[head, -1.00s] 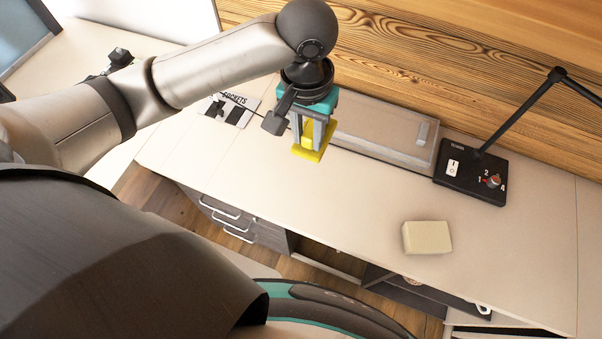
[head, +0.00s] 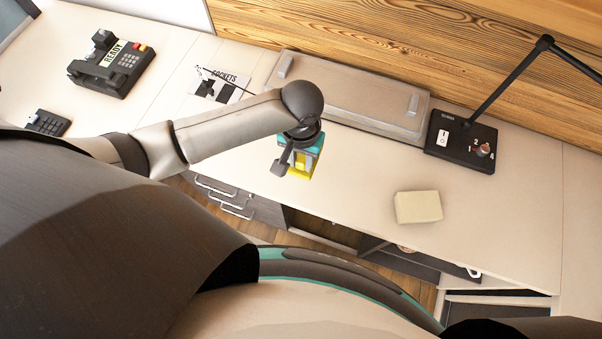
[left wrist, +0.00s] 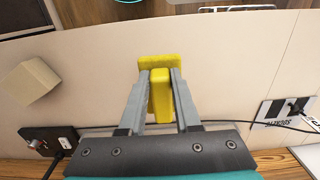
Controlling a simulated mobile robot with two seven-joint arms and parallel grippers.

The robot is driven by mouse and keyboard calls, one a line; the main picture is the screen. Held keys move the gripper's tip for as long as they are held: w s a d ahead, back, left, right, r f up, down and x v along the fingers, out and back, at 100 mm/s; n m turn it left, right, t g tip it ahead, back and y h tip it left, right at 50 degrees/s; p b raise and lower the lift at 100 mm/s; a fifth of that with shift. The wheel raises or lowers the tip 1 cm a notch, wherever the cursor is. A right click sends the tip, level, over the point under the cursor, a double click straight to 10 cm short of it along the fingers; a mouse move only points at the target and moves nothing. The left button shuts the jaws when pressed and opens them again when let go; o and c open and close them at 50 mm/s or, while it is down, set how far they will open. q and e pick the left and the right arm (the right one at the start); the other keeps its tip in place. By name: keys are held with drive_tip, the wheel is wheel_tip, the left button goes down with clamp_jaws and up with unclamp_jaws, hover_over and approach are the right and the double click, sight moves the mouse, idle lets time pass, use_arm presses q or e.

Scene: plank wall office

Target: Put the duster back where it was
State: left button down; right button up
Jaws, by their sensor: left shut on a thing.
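The yellow duster (head: 303,172) is held in my left gripper (head: 300,158), above the front part of the desk in the head view. In the left wrist view, the fingers of my left gripper (left wrist: 156,100) are closed on both sides of the yellow duster (left wrist: 160,92), and its wider yellow end sticks out past the fingertips. I cannot tell exactly how high it is above the desk top. My right gripper is in neither view.
A pale block (head: 418,207) lies on the desk to the right. A grey case (head: 350,95), a black lamp base (head: 461,140), a sockets plate (head: 220,86) and a telephone (head: 112,66) stand further back. The desk (head: 355,170) is clear between gripper and block.

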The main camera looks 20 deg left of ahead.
use_arm(q)
wheel_tip(320, 180, down, 7)
drive_tip(key=shift+f+b, duration=0.1)
drive_tip(key=shift+b, duration=0.8)
drive_tip(key=shift+f, duration=0.2)
drive_tip(key=c, duration=0.6)
unclamp_jaws()
drive_tip(key=shift+f, duration=0.15)
wheel_tip(320, 180, up, 12)
drive_tip(key=p, duration=0.3)
